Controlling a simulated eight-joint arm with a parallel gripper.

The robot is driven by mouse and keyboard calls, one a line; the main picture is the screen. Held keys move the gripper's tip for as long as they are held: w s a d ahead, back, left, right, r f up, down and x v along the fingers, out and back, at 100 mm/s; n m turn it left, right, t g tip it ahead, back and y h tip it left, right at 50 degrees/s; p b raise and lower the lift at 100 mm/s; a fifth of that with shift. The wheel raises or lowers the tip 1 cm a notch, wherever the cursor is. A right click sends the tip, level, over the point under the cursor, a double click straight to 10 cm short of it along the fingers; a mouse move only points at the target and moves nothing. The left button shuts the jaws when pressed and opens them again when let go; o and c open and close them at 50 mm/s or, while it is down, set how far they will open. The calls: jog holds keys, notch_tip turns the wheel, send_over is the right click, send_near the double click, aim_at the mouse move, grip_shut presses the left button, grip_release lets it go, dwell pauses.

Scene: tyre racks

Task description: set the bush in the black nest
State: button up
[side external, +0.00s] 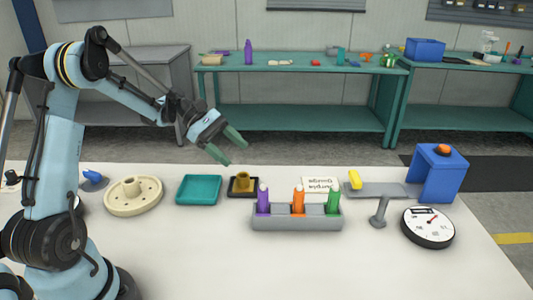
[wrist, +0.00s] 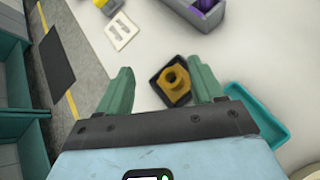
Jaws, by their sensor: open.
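The bush (side external: 243,180) is a golden-brown flanged piece that stands within the outline of the black nest (side external: 232,194), a small square tray on the white table. In the wrist view the bush (wrist: 173,79) shows its round hole, and the dark rim of the nest (wrist: 184,99) shows around it. I cannot tell whether it sits fully flat. My gripper (side external: 226,147) is open and empty, with its green fingers above and slightly left of the bush. In the wrist view my gripper (wrist: 160,70) has its fingers spread on either side of the bush, apart from it.
A teal tray (side external: 199,190) and a cream round plate (side external: 133,196) lie left of the nest. A grey rack (side external: 297,219) with purple, orange and green bottles stands front right. A white card (side external: 320,184), dial gauge (side external: 427,228) and blue stand (side external: 441,173) lie farther right. The front table is clear.

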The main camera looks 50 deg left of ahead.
jog(key=s+d+r+m+t+y, duration=0.2)
jog(key=s+d+m+y, duration=0.7)
jog(key=m, duration=1)
jog(key=s+d+r, duration=0.2)
jog(key=s+d, duration=0.1)
jog(key=d, duration=0.1)
jog(key=shift+s+d+r+t+y, duration=0.2)
jog(key=shift+t+y, duration=0.2)
